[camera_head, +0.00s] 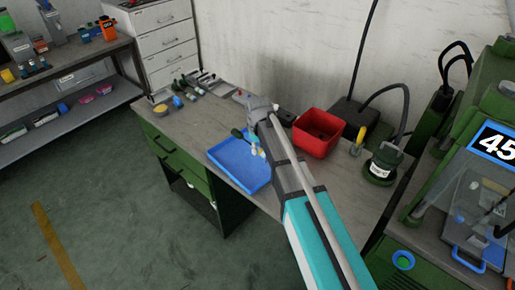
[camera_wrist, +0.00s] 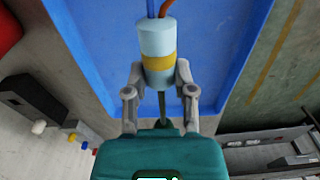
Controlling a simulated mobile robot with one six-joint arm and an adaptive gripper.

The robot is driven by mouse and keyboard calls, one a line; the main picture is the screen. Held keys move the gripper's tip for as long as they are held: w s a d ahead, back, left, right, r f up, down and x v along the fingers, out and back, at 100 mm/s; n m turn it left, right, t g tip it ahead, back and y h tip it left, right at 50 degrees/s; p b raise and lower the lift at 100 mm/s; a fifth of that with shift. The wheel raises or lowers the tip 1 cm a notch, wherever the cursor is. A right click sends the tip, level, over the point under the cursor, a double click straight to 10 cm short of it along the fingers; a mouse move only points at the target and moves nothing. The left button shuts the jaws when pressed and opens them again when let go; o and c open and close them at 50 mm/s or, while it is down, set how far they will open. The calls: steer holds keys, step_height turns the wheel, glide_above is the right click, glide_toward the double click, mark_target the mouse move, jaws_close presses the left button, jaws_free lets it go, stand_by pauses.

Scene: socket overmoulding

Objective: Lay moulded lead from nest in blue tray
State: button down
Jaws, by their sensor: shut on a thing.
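My gripper (camera_wrist: 160,78) is shut on the moulded lead (camera_wrist: 157,37), a pale blue cylinder with a yellow band. Orange and blue wires leave its far end and run out of the wrist view. The blue tray (camera_wrist: 100,28) fills the background behind the lead. In the head view the blue tray (camera_head: 228,157) lies on the bench, and my gripper (camera_head: 257,143) is over its right part. The lead shows there only as a small pale spot (camera_head: 255,152). I cannot tell whether it touches the tray floor. The nest cannot be made out clearly.
A red bin (camera_head: 320,131) stands right of the tray on the bench (camera_head: 205,127). A dark green round device (camera_head: 382,166) is farther right. Several small tools lie at the back left. A green machine with a "45" sign (camera_head: 496,144) stands at the right.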

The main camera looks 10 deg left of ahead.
mark_target(258, 165)
steer(key=shift+f+b, duration=3.2)
steer(key=shift+f, duration=0.25)
steer(key=shift+c, duration=1.8)
jaws_free()
steer(key=shift+r, duration=0.15)
step_height(258, 165, up, 9)
steer(key=p, duration=0.9)
steer(key=shift+r+p, duration=0.2)
steer(key=shift+p, duration=0.15)
steer(key=shift+d, duration=0.1)
